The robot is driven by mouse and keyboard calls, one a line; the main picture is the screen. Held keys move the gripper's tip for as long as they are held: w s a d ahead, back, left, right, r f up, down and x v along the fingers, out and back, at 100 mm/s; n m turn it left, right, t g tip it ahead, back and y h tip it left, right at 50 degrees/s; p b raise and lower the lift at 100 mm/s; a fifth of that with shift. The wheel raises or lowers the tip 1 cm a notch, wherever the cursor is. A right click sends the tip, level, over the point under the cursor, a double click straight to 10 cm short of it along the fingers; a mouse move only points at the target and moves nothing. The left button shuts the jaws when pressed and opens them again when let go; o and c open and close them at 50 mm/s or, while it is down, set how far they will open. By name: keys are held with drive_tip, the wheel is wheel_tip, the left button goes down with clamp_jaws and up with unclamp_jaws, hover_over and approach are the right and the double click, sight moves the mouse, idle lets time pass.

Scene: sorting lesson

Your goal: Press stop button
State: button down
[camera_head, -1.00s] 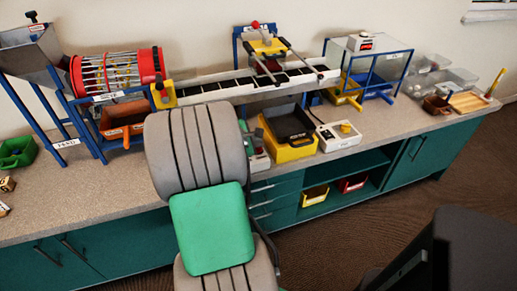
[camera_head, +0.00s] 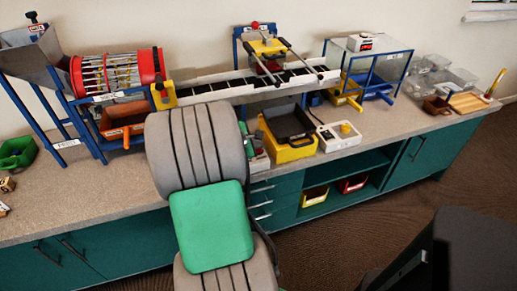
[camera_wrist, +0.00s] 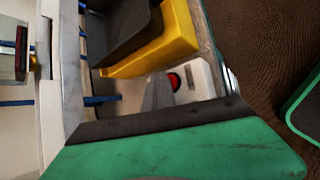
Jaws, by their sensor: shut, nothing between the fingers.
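The stop button is a round red button (camera_wrist: 174,81) in a dark ring on a pale control box (camera_wrist: 192,78), seen in the wrist view. My gripper (camera_wrist: 158,80) shows there as a narrow grey shape, shut and empty. Its tips appear just left of the red button; I cannot tell whether they touch it. In the head view the control box (camera_head: 258,161) is partly hidden behind my arm, at the front of the bench.
A yellow bin with a black tray (camera_head: 289,150) stands right beside the control box. The conveyor (camera_head: 230,88) runs behind. Bare bench (camera_head: 90,188) lies left of my arm.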

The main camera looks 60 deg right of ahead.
drive_tip(key=shift+r+p, duration=0.65)
drive_tip(key=shift+r, duration=0.05)
drive_tip(key=shift+r, duration=0.1)
wheel_tip(320, 180, up, 5)
drive_tip(key=p, duration=0.5)
